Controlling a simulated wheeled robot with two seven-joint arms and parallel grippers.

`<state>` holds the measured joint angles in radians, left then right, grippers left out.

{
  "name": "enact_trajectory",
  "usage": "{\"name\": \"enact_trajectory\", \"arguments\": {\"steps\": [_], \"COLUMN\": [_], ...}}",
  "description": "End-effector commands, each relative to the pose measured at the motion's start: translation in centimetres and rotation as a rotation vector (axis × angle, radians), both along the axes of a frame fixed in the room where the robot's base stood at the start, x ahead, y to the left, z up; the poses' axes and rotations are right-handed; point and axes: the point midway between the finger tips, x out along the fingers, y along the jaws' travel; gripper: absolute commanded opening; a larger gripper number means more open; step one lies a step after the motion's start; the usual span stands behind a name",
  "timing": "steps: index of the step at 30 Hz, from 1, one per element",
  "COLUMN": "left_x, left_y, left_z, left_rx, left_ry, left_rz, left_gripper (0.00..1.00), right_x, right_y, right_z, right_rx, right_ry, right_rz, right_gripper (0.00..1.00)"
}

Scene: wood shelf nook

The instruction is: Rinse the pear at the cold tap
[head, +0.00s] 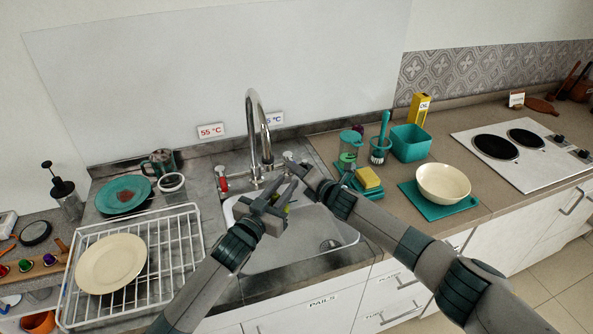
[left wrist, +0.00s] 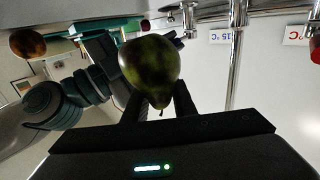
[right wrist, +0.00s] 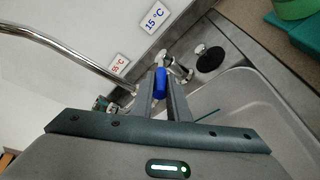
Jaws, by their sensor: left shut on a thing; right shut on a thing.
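A dark green pear (left wrist: 150,68) is between the fingers of my left gripper (left wrist: 155,98), which is shut on it. In the head view my left gripper (head: 274,199) is over the sink, below and in front of the chrome spout (head: 254,110); the pear is mostly hidden there. My right gripper (right wrist: 168,92) is shut on the blue handle of the cold tap (right wrist: 160,84), under the 15 °C sign (right wrist: 156,17). In the head view my right gripper (head: 296,168) covers that handle. I cannot make out any water stream.
The red hot-tap handle (head: 223,183) is left of the spout, near the 55 °C sign (head: 210,130). A drying rack (head: 183,243) with a cream plate (head: 111,264) stands left of the sink. A yellow sponge (head: 368,178) and a cream bowl (head: 443,183) are on the right.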

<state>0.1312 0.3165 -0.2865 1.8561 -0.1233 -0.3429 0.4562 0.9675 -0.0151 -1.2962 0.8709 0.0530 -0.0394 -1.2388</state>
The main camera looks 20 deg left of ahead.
Motion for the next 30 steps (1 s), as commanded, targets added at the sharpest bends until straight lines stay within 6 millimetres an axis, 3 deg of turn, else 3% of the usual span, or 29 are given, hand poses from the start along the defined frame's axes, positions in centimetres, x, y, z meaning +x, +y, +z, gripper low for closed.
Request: {"name": "enact_trajectory", "arguments": {"steps": [15, 28, 29, 30], "left_x": [0.0, 0.0, 0.0, 0.0], "left_y": [0.0, 0.0, 0.0, 0.0], "left_z": [0.0, 0.0, 0.0, 0.0], "left_rx": [0.0, 0.0, 0.0, 0.0], "left_ry": [-0.001, -0.001, -0.001, -0.001], "left_rz": [0.0, 0.0, 0.0, 0.0], "left_gripper": [0.0, 0.0, 0.0, 0.0], "right_x": [1.2, 1.2, 1.2, 1.2], "right_y": [-1.3, -1.4, -1.4, -1.4], "right_z": [0.0, 0.0, -0.1, -0.1], "right_rx": [-0.001, -0.001, -0.001, -0.001], "right_ry": [-0.005, 0.001, 0.002, 0.002], "right_rz": [0.193, 0.22, 0.219, 0.218], "right_gripper": [0.0, 0.0, 0.22, 0.31]}}
